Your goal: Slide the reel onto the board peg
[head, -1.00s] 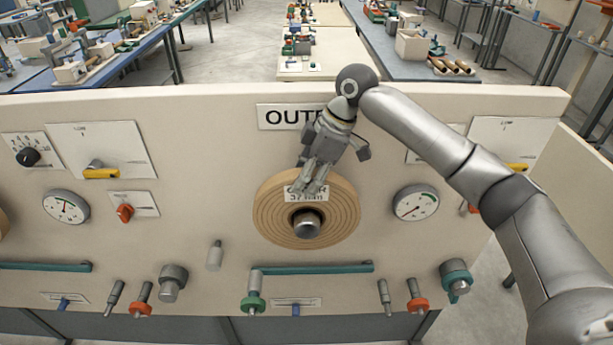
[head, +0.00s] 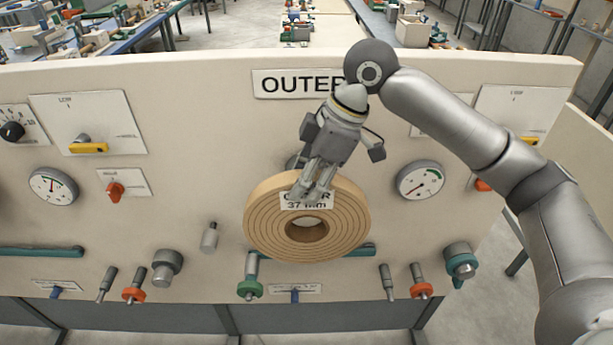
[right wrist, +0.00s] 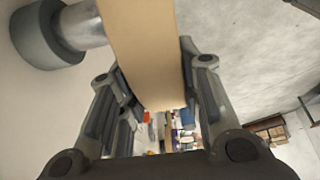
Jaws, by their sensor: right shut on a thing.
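My right gripper (head: 312,197) is shut on the upper rim of the reel (head: 262,228), a tan ringed disc with a white label (head: 307,201) reading 37 mm. The reel hangs in front of the board (head: 205,150), its face tipped upward, and no peg shows through its hole. A grey round part, seemingly the board peg (head: 293,161), peeks out behind the gripper above the reel. In the right wrist view the reel (right wrist: 145,45) stands edge-on between the fingers, beside the peg (right wrist: 85,25) with its dark collar; whether they touch is hidden. My left gripper is out of view.
An OUTER sign (head: 290,83) is above the reel. A gauge (head: 421,181) is to its right. A teal bar (head: 345,252) runs behind its lower part. Several knobs and stubs, such as one with a green collar (head: 250,288), stick out along the board's lower edge.

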